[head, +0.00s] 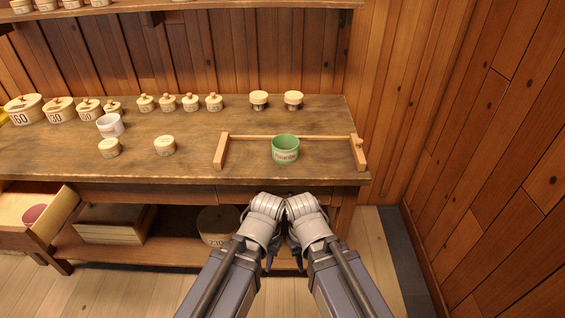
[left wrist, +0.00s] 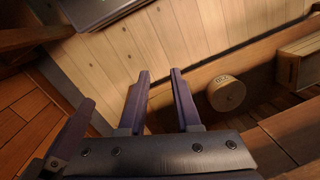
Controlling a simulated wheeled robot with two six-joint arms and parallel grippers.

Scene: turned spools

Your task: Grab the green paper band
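The right fingers are mostly hidden behind my arm.
A white ring (head: 110,125), two lidded spools (head: 164,146) and several more spools (head: 190,102) stand on the bench (head: 200,165). An open drawer (head: 40,215) juts out at left. The wooden wall (head: 490,150) bounds the right.

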